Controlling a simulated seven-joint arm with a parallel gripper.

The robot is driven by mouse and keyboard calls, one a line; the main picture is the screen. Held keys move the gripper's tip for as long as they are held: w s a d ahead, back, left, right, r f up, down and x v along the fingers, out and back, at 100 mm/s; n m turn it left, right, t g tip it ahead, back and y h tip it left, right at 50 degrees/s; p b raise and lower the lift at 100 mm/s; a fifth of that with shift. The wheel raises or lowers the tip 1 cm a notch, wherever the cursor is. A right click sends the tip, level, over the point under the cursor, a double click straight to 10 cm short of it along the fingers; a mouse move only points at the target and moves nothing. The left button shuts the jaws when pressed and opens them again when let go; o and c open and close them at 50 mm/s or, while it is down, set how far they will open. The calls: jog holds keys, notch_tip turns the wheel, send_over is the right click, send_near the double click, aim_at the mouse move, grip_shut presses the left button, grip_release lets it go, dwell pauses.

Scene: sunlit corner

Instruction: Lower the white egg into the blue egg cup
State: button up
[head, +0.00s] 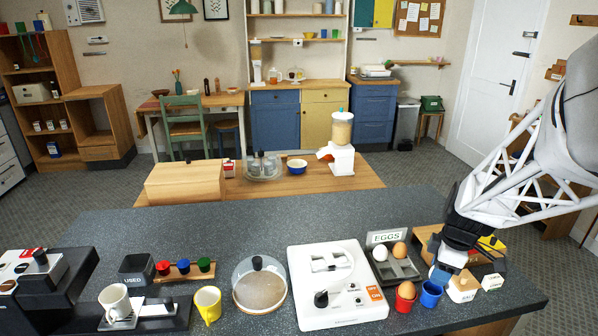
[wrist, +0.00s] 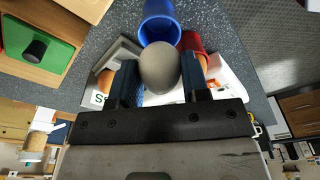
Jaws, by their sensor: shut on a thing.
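My gripper (head: 439,275) is low at the right of the counter, close to the blue egg cup (head: 431,293). In the wrist view its two fingers (wrist: 158,84) are shut on a pale egg (wrist: 158,68), which looks grey-white in shadow. The blue egg cup (wrist: 160,20) shows just beyond the egg, partly overlapped by it; I cannot tell whether they touch. The held egg is not clearly seen in the head view. Another white egg (head: 380,254) and a brown egg (head: 399,250) sit in the grey egg tray (head: 407,269).
A red egg cup (head: 405,303) holding a brown egg (head: 406,289) stands close left of the blue cup. A white appliance (head: 338,290) is farther left.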

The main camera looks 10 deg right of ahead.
jog(key=shift+f, duration=1.95)
dwell(1.9)
jog(key=o, duration=0.7)
jog(key=shift+o, duration=0.2)
jog(key=shift+r, duration=0.1)
jog(key=shift+s+d+r, duration=0.15)
jog(key=shift+d+r, duration=0.05)
jog(key=shift+r, duration=1.7)
jog(key=shift+s+d+r, duration=0.1)
jog(key=shift+d+r, duration=0.05)
jog(key=shift+r, duration=1.75)
jog(key=s+a+r+m, duration=0.2)
jog(key=s+a+m, duration=0.1)
jog(key=a, duration=0.4)
jog(key=s+a+r+m+t, duration=0.1)
jog(key=s+a+r+m, duration=0.2)
jog(key=a, duration=0.5)
jog(key=s+a+r+m+h, duration=0.1)
jog(key=s+a+r+m, duration=0.2)
jog(key=s+a+m, duration=0.2)
jog(key=shift+s+a+r+t, duration=0.25)
jog(key=shift+s+a+t, duration=0.15)
jog(key=shift+s+a, duration=0.85)
